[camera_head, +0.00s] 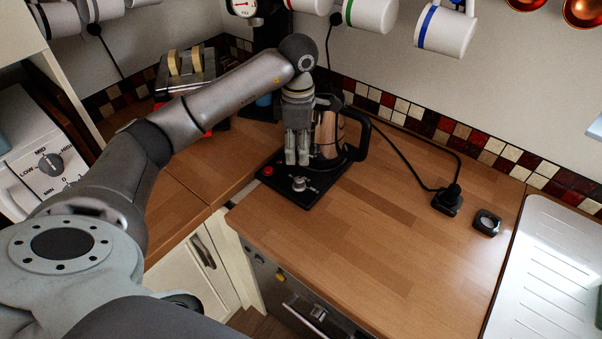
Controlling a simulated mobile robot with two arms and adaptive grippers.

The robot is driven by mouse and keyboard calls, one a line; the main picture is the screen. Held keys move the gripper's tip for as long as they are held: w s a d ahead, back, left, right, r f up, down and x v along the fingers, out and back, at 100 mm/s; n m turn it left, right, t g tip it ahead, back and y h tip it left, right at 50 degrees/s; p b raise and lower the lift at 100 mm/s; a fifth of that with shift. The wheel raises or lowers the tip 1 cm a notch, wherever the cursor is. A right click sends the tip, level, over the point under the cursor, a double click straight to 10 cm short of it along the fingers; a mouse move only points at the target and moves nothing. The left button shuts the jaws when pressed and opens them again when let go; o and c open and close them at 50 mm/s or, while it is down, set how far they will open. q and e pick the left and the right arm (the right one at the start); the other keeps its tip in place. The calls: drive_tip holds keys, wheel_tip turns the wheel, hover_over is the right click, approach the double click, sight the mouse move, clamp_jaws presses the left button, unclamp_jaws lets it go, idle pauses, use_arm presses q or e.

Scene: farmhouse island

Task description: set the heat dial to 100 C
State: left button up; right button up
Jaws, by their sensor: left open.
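The heat dial (299,184) is a small silvery knob on the front of a black base (318,192) on the wooden counter. A red button (268,170) sits at the base's left corner. A shiny metal kettle (328,135) with a black handle stands on the base behind the dial. My left gripper (297,160) points down just above and behind the dial, in front of the kettle, and partly hides the kettle. Its fingers look close together, with nothing seen between them. The dial's markings are too small to read. My right gripper is out of view.
A toaster (187,75) stands at the back left. Mugs (445,30) hang above the counter. A black plug (447,200) with a cord and a small dark object (487,222) lie to the right, near the white drainer (548,270). The front counter is clear.

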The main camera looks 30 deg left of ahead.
sight(299, 178)
use_arm(q)
wheel_tip(299, 178, down, 9)
drive_tip(key=p, duration=0.3)
drive_tip(key=shift+s+f, duration=0.1)
drive_tip(key=shift+f, duration=0.05)
drive_tip(key=shift+d+f, duration=0.1)
drive_tip(key=shift+f, duration=0.45)
clamp_jaws()
